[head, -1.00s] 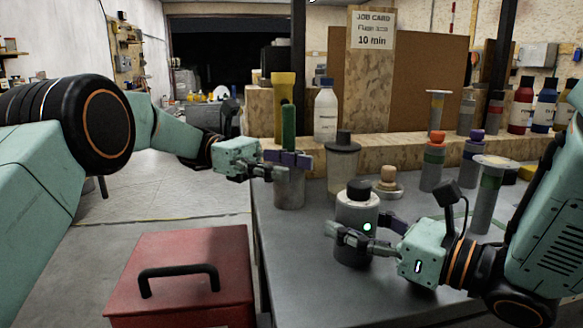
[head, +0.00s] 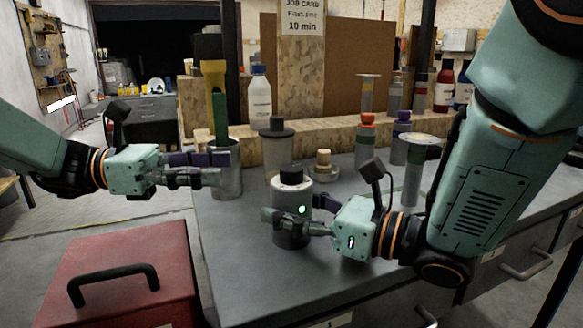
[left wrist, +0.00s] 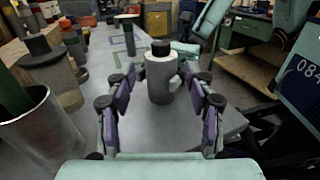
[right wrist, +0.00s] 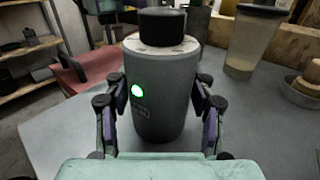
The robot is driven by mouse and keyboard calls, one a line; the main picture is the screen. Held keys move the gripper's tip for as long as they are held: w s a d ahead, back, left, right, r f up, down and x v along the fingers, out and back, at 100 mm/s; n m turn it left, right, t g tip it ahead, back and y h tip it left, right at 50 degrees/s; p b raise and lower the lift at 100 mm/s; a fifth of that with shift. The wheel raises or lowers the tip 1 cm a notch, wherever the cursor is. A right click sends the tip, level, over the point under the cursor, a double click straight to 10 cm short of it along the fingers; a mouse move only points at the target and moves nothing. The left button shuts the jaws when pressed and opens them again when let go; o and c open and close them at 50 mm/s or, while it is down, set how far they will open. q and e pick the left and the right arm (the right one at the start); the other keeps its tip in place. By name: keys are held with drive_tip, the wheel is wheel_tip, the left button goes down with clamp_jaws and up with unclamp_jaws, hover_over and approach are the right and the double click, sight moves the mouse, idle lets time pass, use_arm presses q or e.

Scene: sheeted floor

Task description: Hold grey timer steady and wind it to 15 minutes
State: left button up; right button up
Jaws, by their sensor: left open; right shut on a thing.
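The grey timer (head: 291,194) is an upright cylinder with a black knob (head: 291,175) on top and a small green light on its side. It stands on the grey bench. My right gripper (head: 292,213) is shut on its body, with a finger on each side in the right wrist view (right wrist: 160,105). My left gripper (head: 228,168) is open and empty, left of the timer and in front of the metal cup in the head view. The left wrist view shows the timer (left wrist: 159,80) ahead, beyond the open fingertips. The knob's setting is not readable.
A red toolbox (head: 120,260) is front left. The job card (head: 302,16) reads 10 min.

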sight(292, 166)
use_arm(q)
drive_tip(key=d, duration=1.2)
drive_tip(key=shift+c, duration=0.3)
clamp_jaws()
drive_tip(key=shift+g, duration=0.5)
drive_tip(key=shift+m+g, duration=0.3)
drive_tip(key=shift+m, duration=0.1)
drive_tip(key=shift+m+g, duration=0.3)
drive_tip(key=shift+g, duration=0.2)
